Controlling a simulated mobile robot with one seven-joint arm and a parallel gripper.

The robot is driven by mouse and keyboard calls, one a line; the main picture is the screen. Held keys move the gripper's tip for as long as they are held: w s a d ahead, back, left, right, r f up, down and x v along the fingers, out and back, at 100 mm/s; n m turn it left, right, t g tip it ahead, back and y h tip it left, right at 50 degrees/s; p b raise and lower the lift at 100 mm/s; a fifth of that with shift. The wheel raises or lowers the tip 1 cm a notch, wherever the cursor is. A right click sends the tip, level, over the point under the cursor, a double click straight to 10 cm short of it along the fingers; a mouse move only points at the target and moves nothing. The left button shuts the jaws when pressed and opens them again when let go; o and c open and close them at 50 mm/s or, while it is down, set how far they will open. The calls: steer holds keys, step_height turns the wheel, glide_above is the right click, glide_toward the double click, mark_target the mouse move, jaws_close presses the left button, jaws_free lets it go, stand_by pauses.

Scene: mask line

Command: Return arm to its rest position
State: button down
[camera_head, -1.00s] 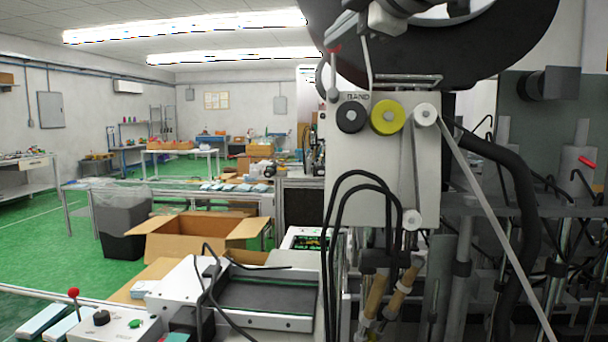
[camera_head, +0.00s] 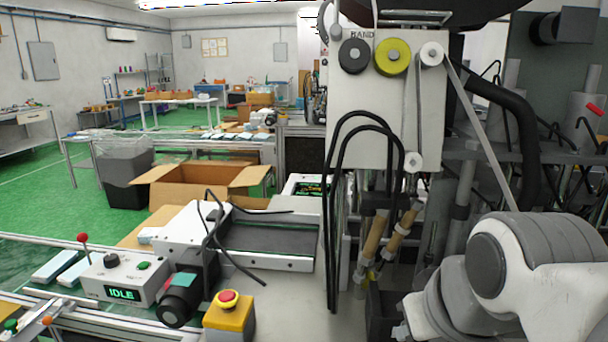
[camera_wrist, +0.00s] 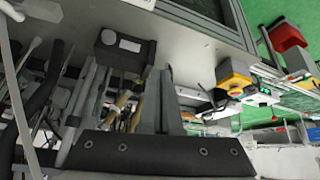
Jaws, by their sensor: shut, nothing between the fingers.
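My arm (camera_head: 535,275), white with grey joint covers, shows at the lower right of the head view. My gripper (camera_wrist: 165,72) shows in the wrist view: a dark base lies across the bottom, with its fingers together and nothing between them. In the head view I cannot make out the fingers. The arm is in front of the grey machine with the yellow roller (camera_head: 392,57), and the distance between them is hard to judge.
A yellow box with a red emergency button (camera_head: 228,312) and a control box reading IDLE (camera_head: 122,280) stand at the front left. A conveyor (camera_head: 270,236) and an open carton (camera_head: 205,182) lie behind. Black hoses hang from the machine. Green floor is open at the far left.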

step_height(320, 180, down, 4)
steer(key=s+m, duration=0.2)
steer(key=s, duration=0.1)
step_height(320, 180, up, 12)
steer(key=d+p, duration=0.1)
steer(key=p, duration=1.1)
steer(key=shift+r+g, duration=0.25)
steer(key=shift+g, duration=0.15)
steer(key=shift+w+d, duration=0.1)
